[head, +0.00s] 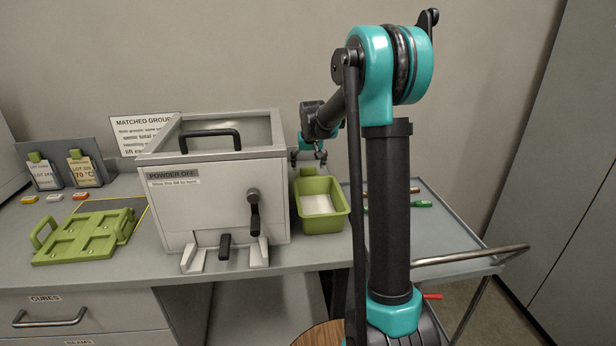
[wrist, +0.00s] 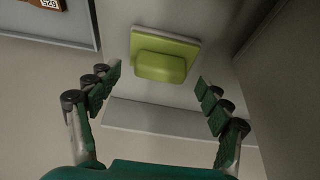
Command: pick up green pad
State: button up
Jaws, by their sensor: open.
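The green pad (wrist: 165,57) is a rounded light-green block on a flat square green plate with a pale edge. It sits on a grey surface in the upper middle of the wrist view. My gripper (wrist: 159,78) is open and empty, with a dark green padded finger at either side below the pad, apart from it. In the head view my gripper (head: 309,158) points down behind the right side of the grey box, above the back of a green bin. A small green patch (head: 308,171) shows just under it; I cannot tell whether this is the pad.
The grey box (head: 215,195) labelled "POWDER OFF" stands left of the gripper. The green bin (head: 339,222) with a white inside stands right of it. A green handled tray (head: 85,237) lies at the left. A grey cart (head: 440,230) with tools stands at the right.

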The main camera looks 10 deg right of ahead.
aim_at(309, 167)
jog(key=shift+x, duration=1.15)
jog(key=c, duration=1.2)
notch_tip(309, 167, up, 20)
jog(key=o, duration=0.4)
jog(key=c, duration=0.3)
jog(key=shift+s+d, duration=0.1)
